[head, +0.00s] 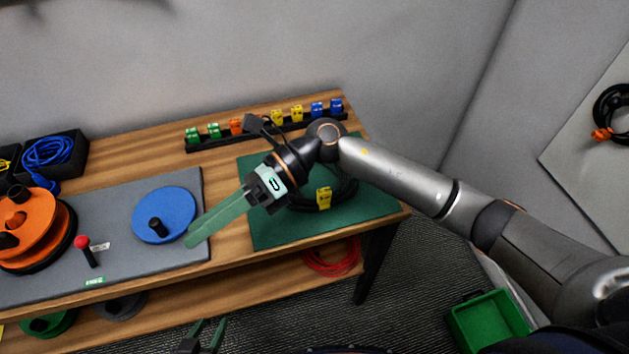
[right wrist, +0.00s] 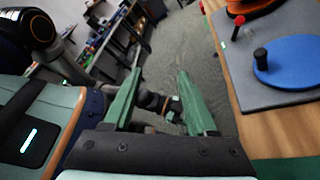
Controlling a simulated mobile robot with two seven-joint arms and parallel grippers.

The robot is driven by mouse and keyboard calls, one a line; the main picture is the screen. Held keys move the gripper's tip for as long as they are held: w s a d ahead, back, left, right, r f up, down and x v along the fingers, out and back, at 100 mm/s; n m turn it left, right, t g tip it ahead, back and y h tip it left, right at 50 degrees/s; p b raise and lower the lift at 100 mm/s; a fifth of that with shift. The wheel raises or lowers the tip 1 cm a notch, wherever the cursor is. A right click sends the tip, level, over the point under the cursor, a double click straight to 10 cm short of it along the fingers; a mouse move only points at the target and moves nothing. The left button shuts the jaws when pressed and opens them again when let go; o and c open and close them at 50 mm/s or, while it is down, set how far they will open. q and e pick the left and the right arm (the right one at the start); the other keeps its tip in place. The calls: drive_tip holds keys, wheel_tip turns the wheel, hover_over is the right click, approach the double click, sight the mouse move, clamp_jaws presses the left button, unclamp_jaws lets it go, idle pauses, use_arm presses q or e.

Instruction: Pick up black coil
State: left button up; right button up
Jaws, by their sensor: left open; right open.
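A black coil (head: 346,193) with a yellow clip (head: 323,198) lies on the green mat (head: 270,233) on the bench. My right arm and wrist hide part of it. My right gripper (head: 213,217) is above the bench left of the coil, its fingers pointing left and down over the edge of the grey board. In the right wrist view its fingers (right wrist: 157,95) are apart with nothing held between them; the coil is not visible there. My left gripper (head: 206,336) is open at the bottom of the head view, low in front of the bench and away from the coil.
A blue disc (head: 165,214) and an orange reel (head: 30,230) sit on the grey board (head: 120,265). A rack (head: 250,138) of coloured clips runs along the back. Blue cable (head: 48,151) fills a black bin. Another black coil (head: 610,105) with an orange clip hangs at right.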

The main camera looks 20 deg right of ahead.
drive_tip(key=w+d+f+n+t+h+b, duration=0.1)
drive_tip(key=w+d+f+n+h, duration=0.2)
drive_tip(key=d+f+n+h, duration=0.25)
drive_tip(key=t+h+b, duration=0.1)
drive_tip(key=t+h, duration=0.3)
drive_tip(key=h, duration=0.5)
hover_over(324, 190)
drive_tip(key=shift+m, duration=0.25)
wheel_tip(324, 190, down, 5)
drive_tip(key=shift+s+r, duration=0.15)
drive_tip(key=shift+r, duration=0.05)
drive_tip(key=shift+f, duration=2.95)
drive_tip(key=c, duration=0.7)
clamp_jaws()
